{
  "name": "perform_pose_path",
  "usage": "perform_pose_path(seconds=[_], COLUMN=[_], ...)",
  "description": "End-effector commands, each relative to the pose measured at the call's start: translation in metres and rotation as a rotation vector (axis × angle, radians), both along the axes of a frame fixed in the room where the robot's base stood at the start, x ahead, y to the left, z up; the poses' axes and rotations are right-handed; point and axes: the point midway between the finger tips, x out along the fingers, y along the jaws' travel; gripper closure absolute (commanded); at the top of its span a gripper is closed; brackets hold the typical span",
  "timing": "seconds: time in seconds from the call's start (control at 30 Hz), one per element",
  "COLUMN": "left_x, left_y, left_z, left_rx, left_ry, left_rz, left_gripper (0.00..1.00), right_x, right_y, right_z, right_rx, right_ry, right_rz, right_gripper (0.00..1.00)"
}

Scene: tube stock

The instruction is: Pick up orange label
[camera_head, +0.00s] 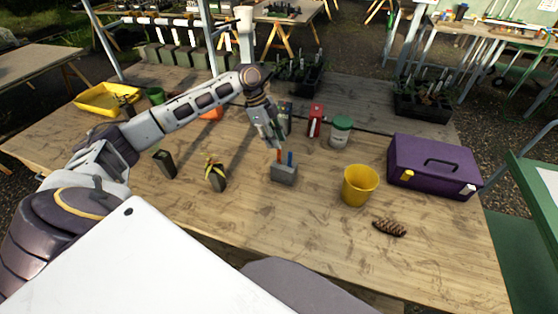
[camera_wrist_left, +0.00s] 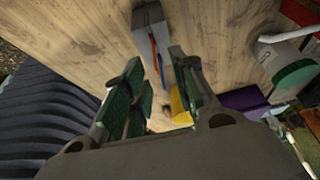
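The orange label (camera_head: 280,155) stands upright in a small grey block (camera_head: 284,174) on the wooden table, beside a blue label (camera_head: 290,159). The left wrist view also shows the orange label (camera_wrist_left: 154,52) and the blue label (camera_wrist_left: 161,70) sticking out of the grey block (camera_wrist_left: 149,28). My left gripper (camera_head: 276,141) is just above and behind the labels. In the left wrist view its two green-padded fingers (camera_wrist_left: 155,92) are apart with nothing held between them. I cannot tell if a finger touches a label. My right gripper is in neither view.
A yellow bucket (camera_head: 360,186), a purple toolbox (camera_head: 433,166) and a pine cone (camera_head: 390,228) are to the right. A green-lidded jar (camera_head: 341,133) and a red object (camera_head: 315,121) stand behind. A yellow-tied dark object (camera_head: 216,176) is left. The table's front is mostly clear.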

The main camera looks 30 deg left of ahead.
Motion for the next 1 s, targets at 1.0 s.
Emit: perform_pose_path(seconds=[1.0], left_x=[-0.003], left_y=[-0.020], left_z=[-0.048], left_rx=[0.001], left_ry=[0.000], left_rz=[0.000], left_gripper=[0.73], right_x=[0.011], right_y=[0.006], right_z=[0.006], right_rx=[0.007], right_ry=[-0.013], right_rz=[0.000], right_gripper=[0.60])
